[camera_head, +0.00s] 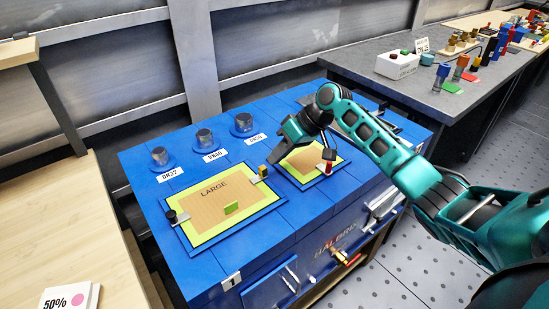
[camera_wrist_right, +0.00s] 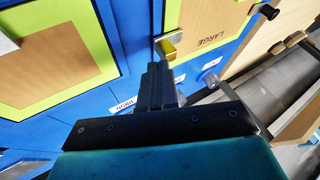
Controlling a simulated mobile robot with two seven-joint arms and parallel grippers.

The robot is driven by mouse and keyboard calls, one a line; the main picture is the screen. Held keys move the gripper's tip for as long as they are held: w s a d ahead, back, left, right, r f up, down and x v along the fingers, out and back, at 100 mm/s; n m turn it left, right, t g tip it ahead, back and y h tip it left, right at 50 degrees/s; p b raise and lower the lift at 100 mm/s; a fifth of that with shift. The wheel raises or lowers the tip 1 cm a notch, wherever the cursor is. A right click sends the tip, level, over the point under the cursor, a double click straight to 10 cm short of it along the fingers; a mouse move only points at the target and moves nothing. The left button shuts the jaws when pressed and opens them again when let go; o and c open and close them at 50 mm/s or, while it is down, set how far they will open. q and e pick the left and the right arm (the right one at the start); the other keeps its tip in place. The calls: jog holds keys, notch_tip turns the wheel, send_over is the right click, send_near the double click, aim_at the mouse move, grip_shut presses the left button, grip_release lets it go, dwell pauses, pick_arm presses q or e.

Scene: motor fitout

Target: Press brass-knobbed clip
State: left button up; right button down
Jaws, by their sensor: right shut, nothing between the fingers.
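The brass-knobbed clip (camera_head: 262,171) sits at the right edge of the panel marked LARGE (camera_head: 205,205) on the blue bench. In the right wrist view the brass knob (camera_wrist_right: 167,46) is on a grey base, just beyond the fingertips. My right gripper (camera_head: 270,160) is shut and empty, with its tips close to the clip; I cannot tell whether they touch. The gripper's fingers also show in the right wrist view (camera_wrist_right: 159,68). A black-knobbed clip (camera_head: 171,216) is at the panel's left edge. My left gripper is not in view.
A second lime-bordered panel (camera_head: 303,180) lies to the right, with a red and black clip (camera_head: 328,160) beside it. Three grey cylinders, including one marked DN32 (camera_head: 160,156), stand along the back. A green block (camera_head: 231,208) rests on the LARGE panel.

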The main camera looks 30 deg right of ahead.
jog(key=v, duration=1.1)
jog(key=shift+p, duration=0.4)
jog(key=shift+d+f, duration=0.15)
jog(key=shift+d, duration=0.05)
